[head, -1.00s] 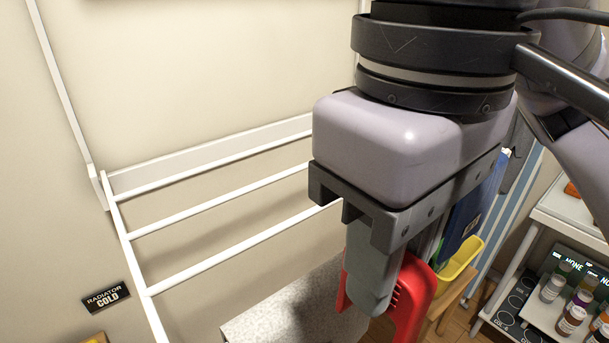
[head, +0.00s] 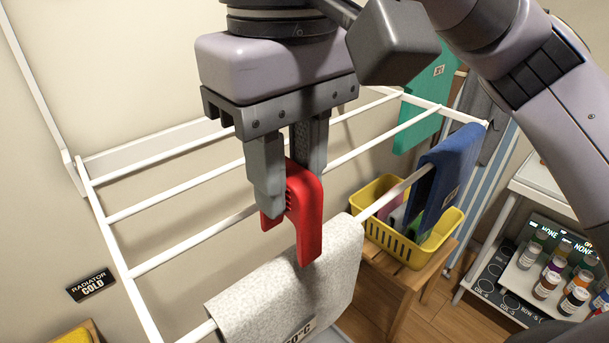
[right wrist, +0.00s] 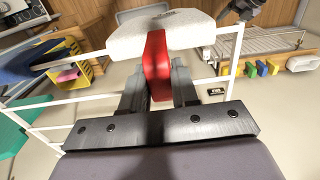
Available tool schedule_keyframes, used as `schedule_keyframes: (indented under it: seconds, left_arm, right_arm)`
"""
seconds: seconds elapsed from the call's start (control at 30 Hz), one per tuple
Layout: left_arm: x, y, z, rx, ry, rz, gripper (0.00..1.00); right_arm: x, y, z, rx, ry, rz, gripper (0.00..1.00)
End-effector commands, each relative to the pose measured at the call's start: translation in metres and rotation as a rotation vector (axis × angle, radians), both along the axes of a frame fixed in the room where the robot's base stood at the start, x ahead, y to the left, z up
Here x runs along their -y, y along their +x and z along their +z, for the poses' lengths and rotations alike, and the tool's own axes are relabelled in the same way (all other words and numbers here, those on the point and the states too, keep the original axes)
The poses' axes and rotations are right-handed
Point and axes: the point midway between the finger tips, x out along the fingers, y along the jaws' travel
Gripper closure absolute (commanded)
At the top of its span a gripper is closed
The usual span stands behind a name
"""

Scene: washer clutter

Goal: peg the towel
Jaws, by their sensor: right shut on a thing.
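My right gripper (head: 288,180) is shut on a red peg (head: 310,212). The peg's legs point down, and one leg overlaps the top of the towel in the picture. The towel (head: 280,278) is pale grey and speckled, and hangs folded over the front rail of a white wall rack. In the right wrist view the red peg (right wrist: 157,62) stands out from between the fingers, in front of the towel (right wrist: 190,32). I cannot tell whether peg and towel touch.
A blue cloth (head: 449,165) hangs on the rack's right end, with a green cloth (head: 424,105) behind it. A yellow basket (head: 402,243) stands on a wooden stool. A trolley with bottles (head: 548,283) is at right. The rack's rails (head: 190,247) at left are bare.

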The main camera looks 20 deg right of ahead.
Motion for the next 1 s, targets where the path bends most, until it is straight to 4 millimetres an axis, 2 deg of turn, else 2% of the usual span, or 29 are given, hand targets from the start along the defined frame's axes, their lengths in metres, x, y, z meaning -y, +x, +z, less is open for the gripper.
schedule_keyframes:
  seconds: [0.03, 0.6, 1.0]
  left_arm:
    - [0.0, 0.0, -0.008, 0.001, 0.0, 0.0, 0.21]
    - [0.0, 0.0, -0.043, 0.0, 0.0, 0.0, 0.21]
    - [0.0, 0.0, -0.055, -0.001, 0.0, 0.0, 0.21]
  right_arm:
    - [0.0, -0.001, -0.01, -0.001, 0.0, 0.002, 0.99]
    - [0.001, -0.001, -0.055, -0.001, 0.0, 0.002, 0.99]
    - [0.001, -0.001, -0.071, -0.001, 0.0, 0.001, 0.99]
